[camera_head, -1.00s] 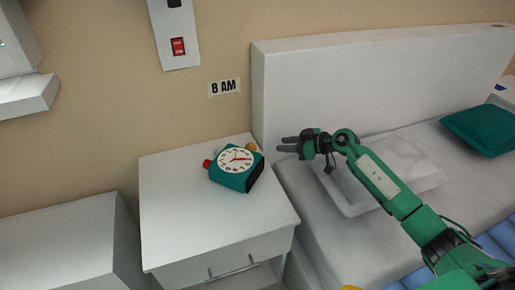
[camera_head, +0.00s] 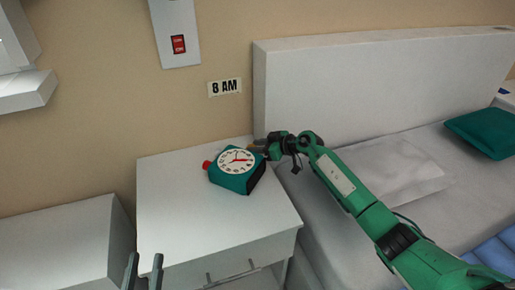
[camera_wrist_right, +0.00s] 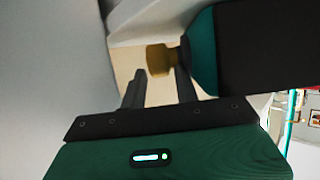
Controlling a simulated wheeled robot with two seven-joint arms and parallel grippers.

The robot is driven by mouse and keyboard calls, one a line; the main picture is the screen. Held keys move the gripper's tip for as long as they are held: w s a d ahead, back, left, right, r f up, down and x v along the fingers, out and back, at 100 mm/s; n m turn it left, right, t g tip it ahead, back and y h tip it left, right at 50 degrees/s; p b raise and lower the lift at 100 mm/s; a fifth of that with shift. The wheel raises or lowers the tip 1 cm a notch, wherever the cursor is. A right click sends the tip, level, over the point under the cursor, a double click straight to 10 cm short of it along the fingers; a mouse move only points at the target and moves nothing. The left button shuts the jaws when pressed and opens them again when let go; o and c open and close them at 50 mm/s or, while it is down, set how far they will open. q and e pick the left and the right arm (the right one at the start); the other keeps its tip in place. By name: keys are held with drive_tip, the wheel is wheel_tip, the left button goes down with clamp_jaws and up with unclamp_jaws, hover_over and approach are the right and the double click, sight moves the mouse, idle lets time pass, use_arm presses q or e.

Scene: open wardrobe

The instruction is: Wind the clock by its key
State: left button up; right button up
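The clock (camera_head: 237,171) is a teal box with a white round face and red hands, standing on the white nightstand (camera_head: 170,215). A red knob (camera_head: 206,165) sticks out on its left. The brass-yellow key (camera_wrist_right: 158,60) is on its other side and is mostly hidden in the head view. My right gripper (camera_head: 259,147) is at the key side of the clock. In the right wrist view my right gripper (camera_wrist_right: 160,78) is open, with the key just beyond and between its fingertips. My left gripper (camera_head: 145,264) is open and empty, low in front of the nightstand.
The bed (camera_head: 430,150) with its white headboard (camera_head: 380,85) stands right of the nightstand, under my right arm. A white cabinet (camera_head: 60,240) is on the left. A wall panel with a red switch (camera_head: 178,44) and an "8 AM" label (camera_head: 225,87) are above.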

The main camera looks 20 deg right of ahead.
use_arm(q)
drive_tip(key=shift+r, duration=0.15)
